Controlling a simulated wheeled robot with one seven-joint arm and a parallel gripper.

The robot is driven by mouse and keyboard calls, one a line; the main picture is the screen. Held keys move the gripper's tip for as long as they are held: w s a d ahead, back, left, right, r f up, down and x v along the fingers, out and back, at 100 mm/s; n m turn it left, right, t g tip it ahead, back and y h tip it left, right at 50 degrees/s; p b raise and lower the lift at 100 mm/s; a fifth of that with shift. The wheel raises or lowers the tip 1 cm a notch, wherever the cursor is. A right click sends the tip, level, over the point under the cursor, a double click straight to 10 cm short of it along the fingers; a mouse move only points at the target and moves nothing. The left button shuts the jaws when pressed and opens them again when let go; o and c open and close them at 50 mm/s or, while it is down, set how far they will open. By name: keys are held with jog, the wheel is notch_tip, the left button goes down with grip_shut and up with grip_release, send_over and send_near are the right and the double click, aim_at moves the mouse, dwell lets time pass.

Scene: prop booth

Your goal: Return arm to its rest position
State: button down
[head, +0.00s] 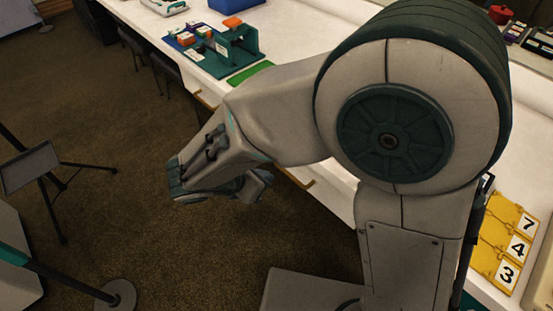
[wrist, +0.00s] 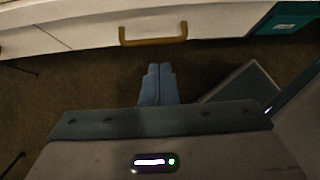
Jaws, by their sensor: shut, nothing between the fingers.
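My arm is folded in front of the white counter (head: 300,25) in the head view, with its hand hanging over the brown carpet beside the counter's front edge. My gripper (wrist: 159,70) shows in the wrist view with its two bluish fingers pressed together and nothing between them. It is apart from the drawer front (wrist: 90,33) and its tan handle (wrist: 152,41), which lie above it in that picture. In the head view the fingertips are hard to make out behind the hand.
A green fixture (head: 243,57) and a blue bin (head: 237,4) stand on the counter. Yellow number cards (head: 486,257) lie at the right. A black tripod stand (head: 30,168) and a round stand base (head: 119,294) are at the left. Open carpet lies between.

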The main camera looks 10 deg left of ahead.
jog(key=shift+r, duration=0.15)
jog(key=s+d+r+m+g+y+p, duration=0.1)
jog(key=d+r+m+g+y+p, duration=0.1)
jog(key=d+r+m+p, duration=0.5)
jog(key=s+d+r+m+g+y+p, duration=0.1)
jog(key=d+r+m+p, duration=0.7)
jog(key=d+r+m, duration=0.8)
jog(key=shift+s+d+m+g+y, duration=0.35)
jog(key=shift+d+m+g+y, duration=0.55)
jog(key=shift+d+m, duration=1.7)
jog(key=shift+a+m, duration=0.6)
jog(key=shift+a, duration=0.05)
